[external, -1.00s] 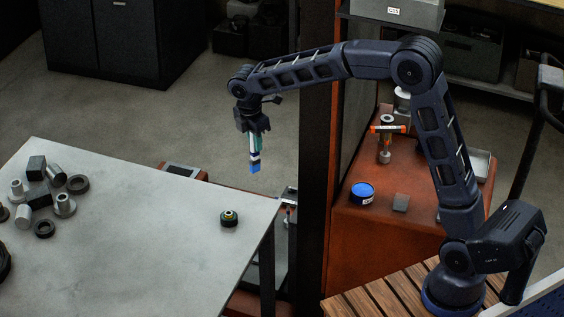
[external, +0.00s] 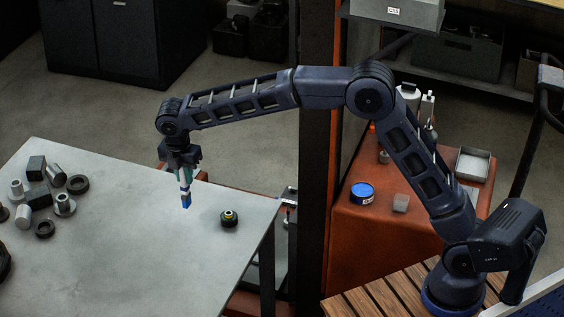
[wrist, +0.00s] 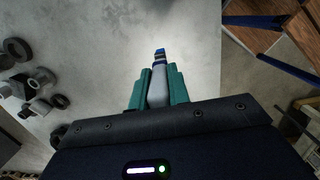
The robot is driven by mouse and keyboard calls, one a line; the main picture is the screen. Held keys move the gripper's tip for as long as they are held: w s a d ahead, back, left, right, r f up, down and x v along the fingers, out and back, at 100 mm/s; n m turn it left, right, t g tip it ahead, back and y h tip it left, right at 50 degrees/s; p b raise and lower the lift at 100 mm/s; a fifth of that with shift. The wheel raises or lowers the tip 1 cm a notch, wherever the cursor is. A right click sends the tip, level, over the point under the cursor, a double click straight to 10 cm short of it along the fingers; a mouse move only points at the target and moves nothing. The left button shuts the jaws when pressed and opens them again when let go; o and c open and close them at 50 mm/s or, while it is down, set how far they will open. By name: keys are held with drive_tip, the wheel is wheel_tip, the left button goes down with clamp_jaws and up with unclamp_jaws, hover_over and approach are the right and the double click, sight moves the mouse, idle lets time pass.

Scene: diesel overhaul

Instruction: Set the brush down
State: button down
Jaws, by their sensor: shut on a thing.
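My gripper (external: 183,172) is shut on the brush (external: 186,195), which hangs upright with its blue tip down. The brush is over the grey table (external: 130,260), near its back edge; I cannot tell whether the tip touches the top. In the wrist view, the brush (wrist: 159,75) has a grey handle and a blue-and-white end, and it lies between the teal fingers of my gripper (wrist: 158,85). The upper part of the brush is hidden by the jaws.
A small dark round part (external: 229,218) stands on the table to the right of the brush. Several metal parts and rings (external: 45,190) lie at the table's left. The table between them is clear. An orange bench (external: 385,230) with a blue tin (external: 362,193) is at the right.

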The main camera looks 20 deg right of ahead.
sight(180, 194)
wheel_tip(180, 194, down, 16)
drive_tip(key=shift+f, duration=0.15)
idle(0.5)
drive_tip(key=shift+f, duration=0.15)
drive_tip(key=c, duration=1.3)
unclamp_jaws()
drive_tip(key=r, duration=0.8)
drive_tip(key=s+a+r, duration=0.1)
drive_tip(key=r, duration=0.3)
drive_tip(key=shift+r, duration=0.15)
